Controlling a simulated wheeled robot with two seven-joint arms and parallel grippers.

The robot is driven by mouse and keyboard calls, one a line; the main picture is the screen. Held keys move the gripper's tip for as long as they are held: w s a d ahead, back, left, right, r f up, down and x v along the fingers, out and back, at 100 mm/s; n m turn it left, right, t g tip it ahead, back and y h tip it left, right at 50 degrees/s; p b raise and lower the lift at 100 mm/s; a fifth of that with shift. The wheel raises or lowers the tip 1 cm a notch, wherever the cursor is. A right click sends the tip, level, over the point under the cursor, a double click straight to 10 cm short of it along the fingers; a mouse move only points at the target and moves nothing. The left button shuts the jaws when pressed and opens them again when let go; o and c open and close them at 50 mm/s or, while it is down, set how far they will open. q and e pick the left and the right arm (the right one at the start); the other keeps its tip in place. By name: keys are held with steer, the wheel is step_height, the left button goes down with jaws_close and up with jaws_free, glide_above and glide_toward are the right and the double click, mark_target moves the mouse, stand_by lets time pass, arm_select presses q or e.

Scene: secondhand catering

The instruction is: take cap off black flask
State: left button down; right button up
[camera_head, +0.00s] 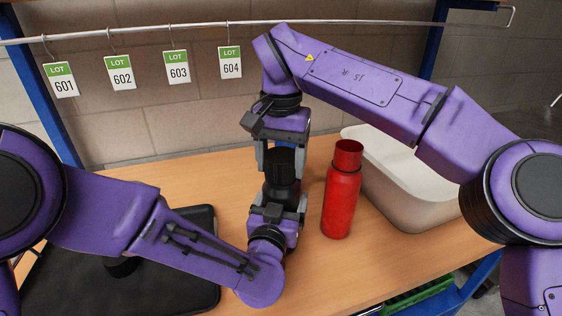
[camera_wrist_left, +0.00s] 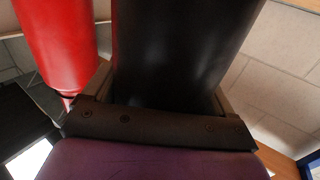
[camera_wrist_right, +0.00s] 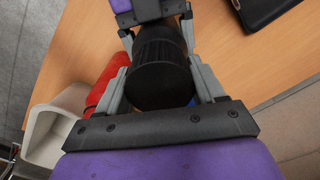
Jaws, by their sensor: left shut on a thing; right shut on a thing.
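The black flask (camera_head: 282,192) stands upright in line between my two grippers, near the middle of the head view. My left gripper (camera_head: 279,205) reaches it from below and is shut on its body, which fills the left wrist view (camera_wrist_left: 180,50). My right gripper (camera_head: 281,163) comes down from above and is shut on the ribbed black cap (camera_head: 280,158), also seen in the right wrist view (camera_wrist_right: 160,72). The cap is in line with the flask and I see no clear gap between them. The fingers hide part of both.
A red flask (camera_head: 342,195) stands close to the right of the black one. A beige tub (camera_head: 400,190) is behind it. A black tray (camera_head: 190,220) lies at the left, partly under my left arm. Lot tags (camera_head: 178,67) hang from a rail at the back.

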steer(key=shift+w+n, duration=0.1)
steer(key=shift+n, duration=1)
steer(key=o, duration=1.1)
